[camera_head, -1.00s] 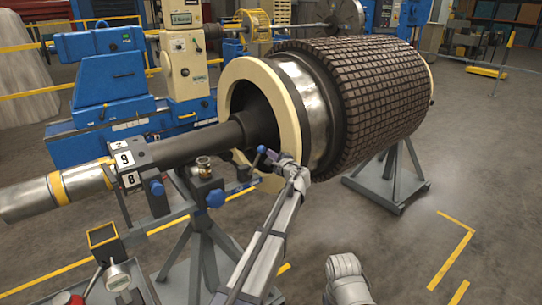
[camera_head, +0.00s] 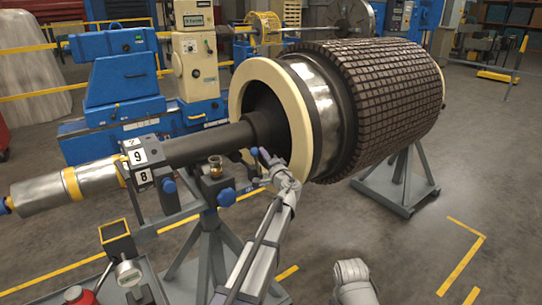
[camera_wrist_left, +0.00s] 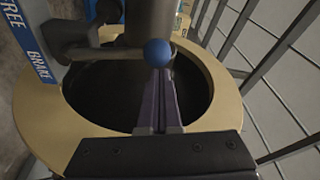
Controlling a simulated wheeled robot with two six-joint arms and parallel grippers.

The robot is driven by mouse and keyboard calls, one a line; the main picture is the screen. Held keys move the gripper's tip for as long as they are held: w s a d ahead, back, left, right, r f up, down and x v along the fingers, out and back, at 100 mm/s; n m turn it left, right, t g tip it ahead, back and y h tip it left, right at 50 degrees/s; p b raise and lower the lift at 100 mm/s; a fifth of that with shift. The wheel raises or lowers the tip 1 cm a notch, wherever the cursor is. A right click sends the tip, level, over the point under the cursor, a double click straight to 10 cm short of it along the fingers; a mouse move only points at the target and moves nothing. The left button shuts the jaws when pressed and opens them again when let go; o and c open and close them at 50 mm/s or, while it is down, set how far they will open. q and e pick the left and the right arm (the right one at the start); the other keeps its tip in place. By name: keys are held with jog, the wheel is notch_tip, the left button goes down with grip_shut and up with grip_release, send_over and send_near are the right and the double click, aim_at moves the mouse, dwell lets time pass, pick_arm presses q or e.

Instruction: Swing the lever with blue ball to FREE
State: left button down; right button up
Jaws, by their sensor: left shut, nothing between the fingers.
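The lever's blue ball (camera_wrist_left: 158,52) shows in the wrist view at the end of a grey lever arm (camera_wrist_left: 100,51). The arm reaches right from a pivot beside a blue label plate (camera_wrist_left: 32,40) reading FREE at its upper end and BRAKE at its lower end. My left gripper (camera_wrist_left: 160,78) is shut and empty, its fingertips right at the ball; I cannot tell whether they touch. In the head view my left gripper (camera_head: 266,158) is in front of the cream ring, and the ball is small and partly merged with the fingertips. My right gripper is out of view.
The cream ring (camera_head: 302,125) and dark rotor (camera_head: 395,95) stand close behind the gripper. The shaft (camera_head: 205,146) rests on a grey stand (camera_head: 211,240) with blue knobs (camera_head: 227,197).

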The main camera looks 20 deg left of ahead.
pick_arm(q)
jog(key=shift+s+a+f+n+y+b, duration=0.15)
jog(key=shift+s+a+n+b, duration=0.1)
jog(key=shift+s+a+n, duration=0.3)
jog(key=shift+s+a+f+n+y+b, duration=0.1)
jog(key=shift+s+a+n+y+b, duration=0.15)
jog(key=shift+s+n, duration=0.35)
jog(key=shift+s+a+f+b, duration=0.35)
jog(key=shift+s+a, duration=0.35)
jog(key=shift+s, duration=0.1)
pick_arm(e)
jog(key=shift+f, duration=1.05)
pick_arm(q)
jog(key=shift+s, duration=0.1)
